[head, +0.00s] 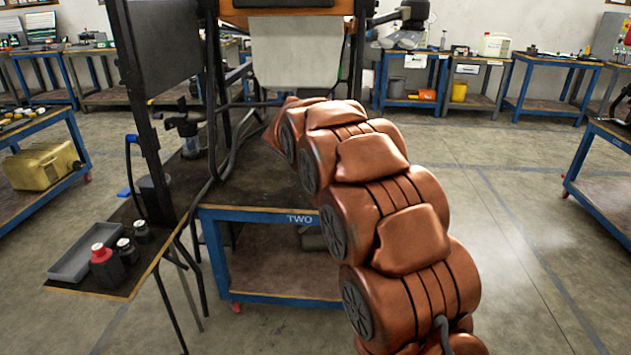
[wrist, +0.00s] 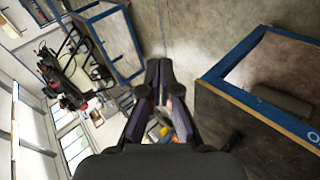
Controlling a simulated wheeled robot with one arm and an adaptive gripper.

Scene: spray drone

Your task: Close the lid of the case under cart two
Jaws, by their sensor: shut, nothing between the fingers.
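Cart two (head: 262,215) is a blue-framed cart with "TWO" on its front edge and an open lower shelf. In the head view a dark object (head: 311,239) shows on that shelf, partly hidden by my copper arm; it may be the case. In the wrist view a cart (wrist: 235,92) with part of a white letter on its edge stands at the right. A dark grey object (wrist: 283,102) lies inside its frame, and its lid cannot be made out. My gripper (wrist: 159,66) is shut and empty, apart from the cart. In the head view it is hidden.
A side shelf (head: 127,284) with a grey tray (head: 83,254) and small bottles (head: 104,262) juts out left of cart two. Another cart with a yellow canister (head: 42,166) stands at the left. Floor right of my arm is clear (head: 520,230).

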